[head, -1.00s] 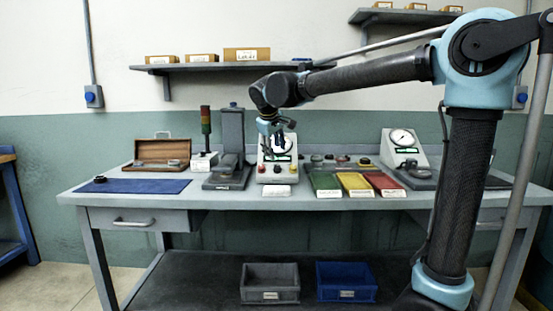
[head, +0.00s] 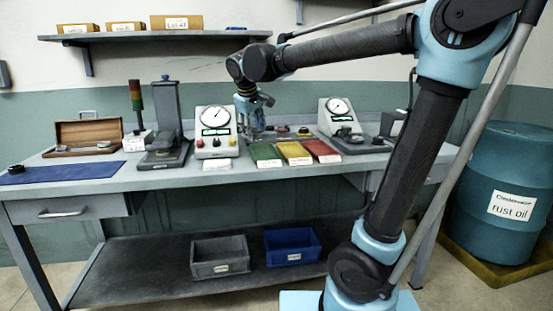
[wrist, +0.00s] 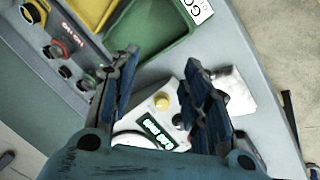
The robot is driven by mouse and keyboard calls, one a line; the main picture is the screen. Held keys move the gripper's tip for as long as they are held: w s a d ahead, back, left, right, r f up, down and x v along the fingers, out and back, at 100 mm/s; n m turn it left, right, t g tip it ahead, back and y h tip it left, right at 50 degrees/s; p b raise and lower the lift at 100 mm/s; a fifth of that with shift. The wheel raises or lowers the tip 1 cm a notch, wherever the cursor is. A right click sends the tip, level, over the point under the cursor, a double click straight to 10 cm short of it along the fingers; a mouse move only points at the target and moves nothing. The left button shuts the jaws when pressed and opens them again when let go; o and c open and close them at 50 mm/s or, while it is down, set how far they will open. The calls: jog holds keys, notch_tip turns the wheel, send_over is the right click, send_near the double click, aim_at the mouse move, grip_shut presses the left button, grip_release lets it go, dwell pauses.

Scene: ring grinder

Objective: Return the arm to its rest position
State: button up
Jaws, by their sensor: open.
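My gripper (head: 252,124) hangs over the workbench (head: 95,180), between the dial gauge box (head: 215,140) and the green tray (head: 265,154). In the wrist view my gripper (wrist: 155,85) shows two dark fingers spread apart with nothing between them. Below the fingers the gauge box (wrist: 155,128), with a yellow button and a small display, shows partly hidden. My arm reaches from the right of the head view, with its forearm nearly level above the bench.
Yellow (head: 294,151) and red (head: 321,149) trays lie right of the green one. A second dial gauge (head: 336,118) stands behind. A blue mat (head: 60,171), wooden case (head: 88,136) and stand (head: 166,120) are at left. A rust oil drum (head: 505,190) stands at right.

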jog(key=s+d+f+m+g, duration=0.15)
jog(key=s+d+f, duration=0.35)
jog(key=d, duration=0.6)
jog(key=s+d+f+m+g, duration=0.1)
jog(key=s+d+f+m, duration=0.25)
jog(key=d+f, duration=0.45)
jog(key=s+d+f+m, duration=0.4)
jog(key=s+d+f, duration=0.7)
jog(key=s, duration=0.5)
notch_tip(320, 180, down, 2)
jog(key=shift+f+m+g, duration=0.25)
jog(key=shift+m+g, duration=0.05)
jog(key=shift+g, duration=0.15)
jog(key=shift+w+f, duration=0.2)
jog(key=shift+w, duration=0.25)
